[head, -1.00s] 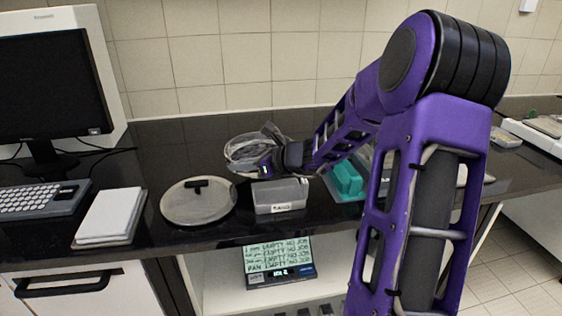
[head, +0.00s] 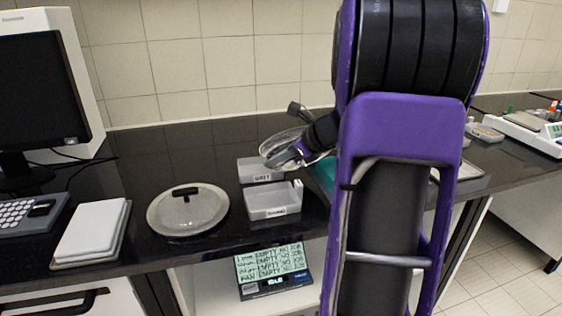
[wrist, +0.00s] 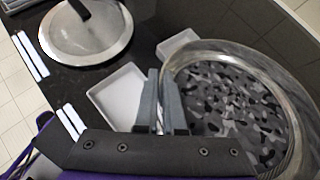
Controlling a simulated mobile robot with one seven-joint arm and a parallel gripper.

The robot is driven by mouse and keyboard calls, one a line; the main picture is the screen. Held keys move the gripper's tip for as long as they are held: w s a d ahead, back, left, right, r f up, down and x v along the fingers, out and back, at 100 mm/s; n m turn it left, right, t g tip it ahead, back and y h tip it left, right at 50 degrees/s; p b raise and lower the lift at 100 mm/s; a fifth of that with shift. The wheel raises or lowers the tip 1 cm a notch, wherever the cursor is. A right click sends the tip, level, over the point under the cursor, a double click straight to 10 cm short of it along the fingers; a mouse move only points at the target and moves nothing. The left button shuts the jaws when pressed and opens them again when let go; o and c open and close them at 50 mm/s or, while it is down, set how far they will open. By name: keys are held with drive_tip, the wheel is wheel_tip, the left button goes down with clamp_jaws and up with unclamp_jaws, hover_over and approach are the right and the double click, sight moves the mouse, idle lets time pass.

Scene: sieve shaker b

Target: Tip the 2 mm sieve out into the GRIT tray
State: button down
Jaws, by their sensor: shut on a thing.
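My gripper (head: 303,150) is shut on the rim of a round metal sieve (head: 277,146), held above the counter behind and right of the trays. In the wrist view my gripper's fingers (wrist: 165,105) pinch the near rim of the sieve (wrist: 270,62). Its inside shows patchy grey and black, and I cannot tell grains from mesh. The sieve looks tilted in the head view. The GRIT tray (head: 255,164), a pale box, stands just left of and below the sieve; it also shows in the wrist view (wrist: 178,42). I see no grains falling.
A second pale tray (head: 272,206), its label hard to read, stands in front of the GRIT tray. A round lid with a black knob (head: 188,212) lies to the left. A lit display (head: 272,268) sits below the counter. A teal thing (head: 325,170) is partly behind my arm.

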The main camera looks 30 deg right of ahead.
drive_tip(key=shift+w+a+r+g+h, duration=0.25)
drive_tip(key=shift+w+a+g+h, duration=0.4)
drive_tip(key=shift+g, duration=0.25)
drive_tip(key=w+a+r+n+g+h+p, duration=0.2)
drive_tip(key=w+a+r+g+h+p, duration=0.2)
drive_tip(key=g+h+p, duration=0.6)
drive_tip(key=shift+w+a+r+g+p, duration=0.15)
drive_tip(key=shift+w+a+g+p, duration=0.45)
drive_tip(key=shift+w, duration=0.4)
drive_tip(key=shift+d, duration=0.15)
drive_tip(key=shift+b, duration=0.4)
